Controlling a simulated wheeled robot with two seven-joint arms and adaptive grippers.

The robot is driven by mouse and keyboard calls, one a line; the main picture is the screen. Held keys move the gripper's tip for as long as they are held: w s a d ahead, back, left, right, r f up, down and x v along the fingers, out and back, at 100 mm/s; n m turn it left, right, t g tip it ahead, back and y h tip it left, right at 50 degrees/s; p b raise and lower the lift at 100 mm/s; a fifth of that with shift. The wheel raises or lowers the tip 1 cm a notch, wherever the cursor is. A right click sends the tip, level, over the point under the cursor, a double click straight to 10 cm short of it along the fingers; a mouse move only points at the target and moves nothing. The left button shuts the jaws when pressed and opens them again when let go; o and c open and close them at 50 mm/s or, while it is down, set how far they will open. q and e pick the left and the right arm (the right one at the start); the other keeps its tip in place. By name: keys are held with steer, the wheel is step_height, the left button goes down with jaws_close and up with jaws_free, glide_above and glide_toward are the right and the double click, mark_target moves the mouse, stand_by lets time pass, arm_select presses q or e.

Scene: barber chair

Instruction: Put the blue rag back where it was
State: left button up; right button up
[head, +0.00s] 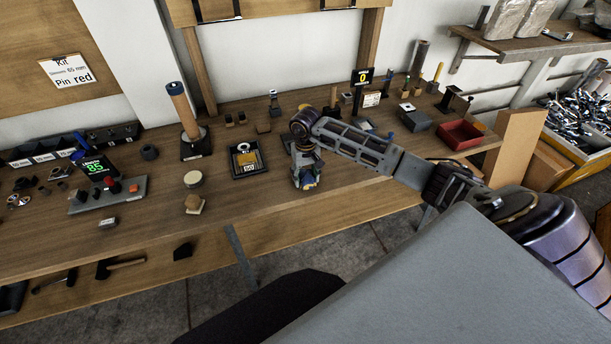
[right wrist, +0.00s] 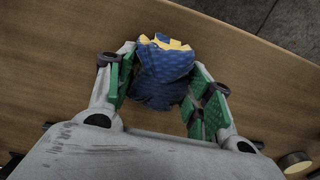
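The blue rag (right wrist: 165,72) is bunched up, with a yellow patch along its far edge, in the right wrist view. My right gripper (right wrist: 163,85) has its green-padded fingers on both sides of the rag and appears shut on it. In the head view the right gripper (head: 305,178) points down at the front part of the wooden bench, with blue and yellow cloth (head: 308,181) showing at its tip. I cannot tell whether the rag touches the bench top. My left gripper is not in view.
The wooden bench (head: 270,205) holds a black scale-like tray (head: 246,158) left of the gripper and a wooden cylinder on a stand (head: 183,110). A red bin (head: 459,134) stands at the right.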

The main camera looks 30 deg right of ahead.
steer(key=shift+o, duration=0.9)
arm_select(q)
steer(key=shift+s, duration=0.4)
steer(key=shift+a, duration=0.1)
